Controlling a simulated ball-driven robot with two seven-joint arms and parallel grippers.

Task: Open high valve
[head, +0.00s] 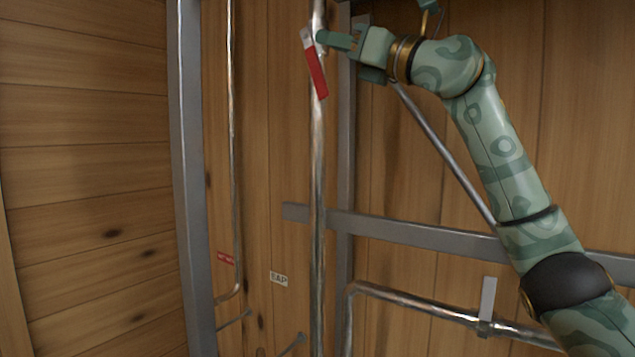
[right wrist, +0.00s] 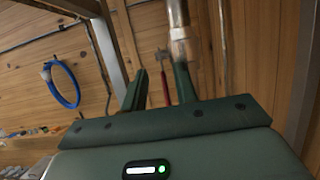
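The high valve has a red lever handle (head: 316,72) and sits near the top of a vertical metal pipe (head: 317,160) in the head view. The lever hangs down, slightly tilted, alongside the pipe. My right gripper (head: 328,42) is at the valve, with a finger by the lever's upper end. In the right wrist view the fingers are apart, and the red lever (right wrist: 164,92) shows in the gap between them. The pipe (right wrist: 179,35) runs behind the right-hand finger there. I cannot tell whether a finger touches the lever. My left gripper is out of view.
A grey horizontal rail (head: 400,229) crosses behind the pipe, and a grey upright post (head: 190,180) stands left. A lower pipe (head: 420,305) has a grey lever (head: 488,298). A "SAP" label (head: 279,279) is on the wooden wall. A blue hose loop (right wrist: 62,85) hangs in the wrist view.

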